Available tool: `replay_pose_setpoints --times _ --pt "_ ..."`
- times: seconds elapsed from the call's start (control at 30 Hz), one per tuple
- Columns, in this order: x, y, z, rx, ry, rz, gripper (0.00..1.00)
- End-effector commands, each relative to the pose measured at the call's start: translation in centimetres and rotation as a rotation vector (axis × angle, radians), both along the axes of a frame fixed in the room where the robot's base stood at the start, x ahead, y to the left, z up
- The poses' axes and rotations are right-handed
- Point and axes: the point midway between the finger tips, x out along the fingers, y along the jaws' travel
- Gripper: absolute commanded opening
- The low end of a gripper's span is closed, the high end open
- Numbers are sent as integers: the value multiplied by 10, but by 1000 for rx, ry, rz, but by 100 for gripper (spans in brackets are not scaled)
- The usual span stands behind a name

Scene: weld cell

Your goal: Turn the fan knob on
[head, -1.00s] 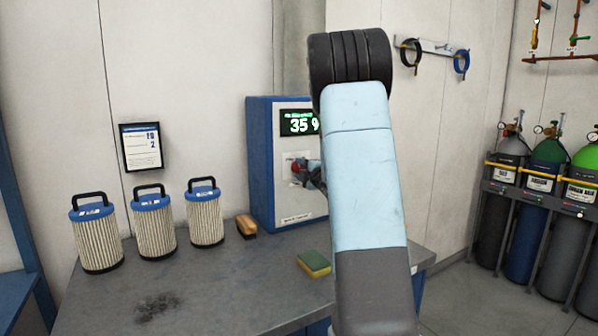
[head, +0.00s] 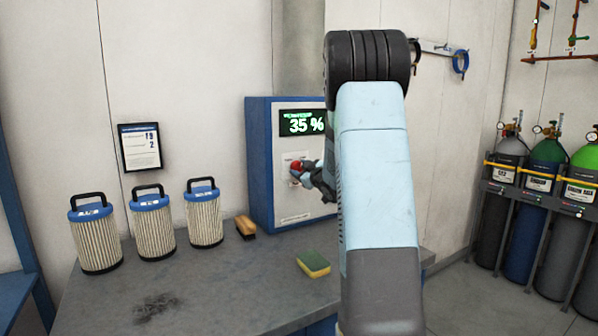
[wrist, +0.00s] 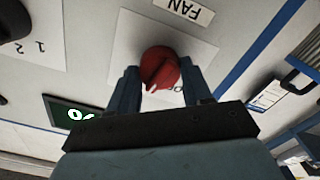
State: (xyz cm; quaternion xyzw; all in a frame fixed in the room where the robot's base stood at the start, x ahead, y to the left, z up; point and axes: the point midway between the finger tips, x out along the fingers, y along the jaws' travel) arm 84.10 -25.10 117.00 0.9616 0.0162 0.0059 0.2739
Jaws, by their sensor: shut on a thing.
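The red fan knob (head: 297,167) is on the front of a blue and white control box (head: 260,165) on the bench. In the wrist view the red knob (wrist: 160,68) sits on a white plate under a label reading FAN (wrist: 190,10). My gripper (head: 312,174) is at the knob, with one finger on each side of it, shut on it in the wrist view (wrist: 155,80). Part of the plate's lettering is hidden behind the knob and fingers. The display (head: 302,123) on the box reads 35 %. My arm covers the box's right side.
Three filter cartridges (head: 153,225) with blue tops stand on the bench (head: 200,290) at the left. A brush (head: 245,227) and a yellow-green sponge (head: 313,264) lie near the box. Gas cylinders (head: 540,210) stand at the right. A dark knob (wrist: 12,20) shows beside the fan plate.

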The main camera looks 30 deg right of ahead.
Motion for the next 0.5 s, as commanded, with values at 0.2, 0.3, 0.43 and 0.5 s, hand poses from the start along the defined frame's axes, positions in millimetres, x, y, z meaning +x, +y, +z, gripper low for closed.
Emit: replay_pose_setpoints --times 0.2,0.3,0.43,0.5 --pt "-1 -3 -6 201 17 -7 19" --pt "-1 -3 -6 285 20 -7 19" --pt "-1 -2 -6 380 24 -7 18" --pt "-1 -2 -6 423 26 -6 18"
